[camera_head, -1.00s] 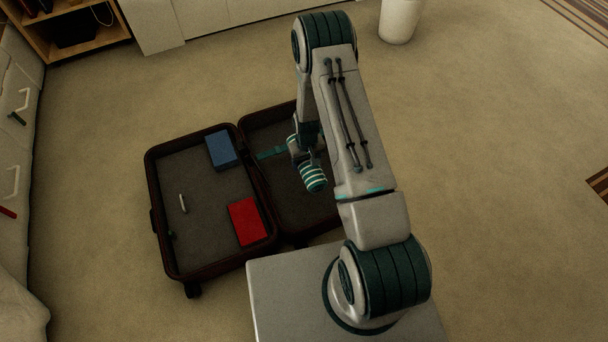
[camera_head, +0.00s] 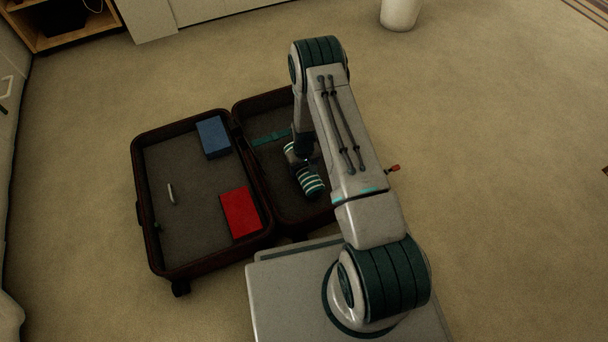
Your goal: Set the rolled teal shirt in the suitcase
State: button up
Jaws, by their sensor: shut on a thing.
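The open suitcase (camera_head: 207,267) lies on the floor with both halves flat. The rolled teal shirt (camera_head: 311,184), with white stripes, is over the right half. My gripper (camera_head: 302,163) is shut on the rolled shirt around its middle, and both ends of the roll show. My arm hides part of the gripper and much of the suitcase's right half. I cannot tell whether the roll touches the suitcase floor.
The left half holds a blue block (camera_head: 213,137), a red block (camera_head: 240,212) and a small pale bar (camera_head: 171,193). A teal strap (camera_head: 270,138) lies in the right half. A small red thing (camera_head: 393,168) shows beside my arm. Carpet right is mostly clear.

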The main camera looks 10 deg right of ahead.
jog(key=shift+f+b, duration=0.8)
jog(key=shift+f, duration=1.05)
jog(key=shift+f, duration=0.2)
jog(key=o, duration=1.1)
jog(key=shift+c, duration=0.2)
jog(key=shift+r, duration=0.2)
notch_tip(320, 180, up, 12)
jog(key=p, duration=0.5)
